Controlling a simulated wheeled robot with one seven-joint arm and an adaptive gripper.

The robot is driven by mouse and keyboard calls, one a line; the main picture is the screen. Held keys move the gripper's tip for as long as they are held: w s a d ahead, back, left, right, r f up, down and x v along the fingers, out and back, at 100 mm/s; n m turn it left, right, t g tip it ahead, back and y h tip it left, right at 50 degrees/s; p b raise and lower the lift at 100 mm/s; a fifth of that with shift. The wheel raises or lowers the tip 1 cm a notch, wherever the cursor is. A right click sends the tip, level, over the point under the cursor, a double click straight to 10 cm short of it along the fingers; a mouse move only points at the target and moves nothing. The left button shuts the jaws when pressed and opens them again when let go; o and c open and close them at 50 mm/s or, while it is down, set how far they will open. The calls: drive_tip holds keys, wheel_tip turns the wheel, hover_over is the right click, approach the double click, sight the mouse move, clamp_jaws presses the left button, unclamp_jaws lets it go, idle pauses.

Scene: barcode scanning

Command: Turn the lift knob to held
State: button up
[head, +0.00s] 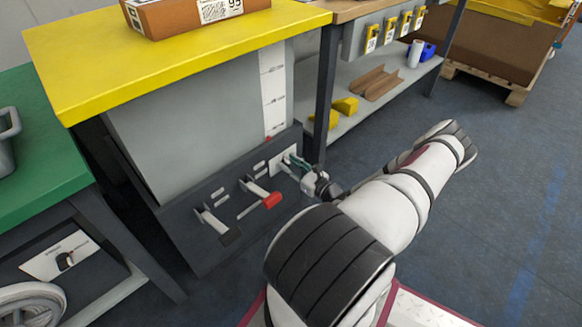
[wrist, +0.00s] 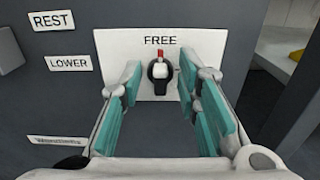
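The lift knob (wrist: 159,72) is a small round dark dial with an upright grip, red at its top end, on a white plate (wrist: 112,52). Its red end points up at the word FREE. No word "held" is readable; the fingers cover parts of the plate. My gripper (wrist: 160,82) is open, with a teal-padded finger on each side of the knob and clear gaps between. In the head view my gripper (head: 297,164) is at the plate (head: 279,159) on the dark lift base, and hides the knob.
Left of the plate are REST (wrist: 51,21) and LOWER (wrist: 69,63) labels. Pedals with a red end (head: 271,200) and dark end (head: 230,236) stick out of the base. A yellow tabletop (head: 190,50) overhangs. A shelf leg (head: 325,95) stands close right. Open floor (head: 490,200) lies right.

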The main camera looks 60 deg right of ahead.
clamp_jaws()
drive_tip(key=shift+m, duration=0.4)
drive_tip(key=m, duration=0.5)
drive_tip(key=m+p, duration=0.1)
drive_tip(key=m, duration=0.5)
drive_tip(key=m+p, duration=0.1)
drive_tip(key=m, duration=0.5)
drive_tip(key=shift+s+d+f, duration=0.1)
drive_tip(key=shift+d+f, duration=0.25)
drive_tip(key=shift+m, duration=0.3)
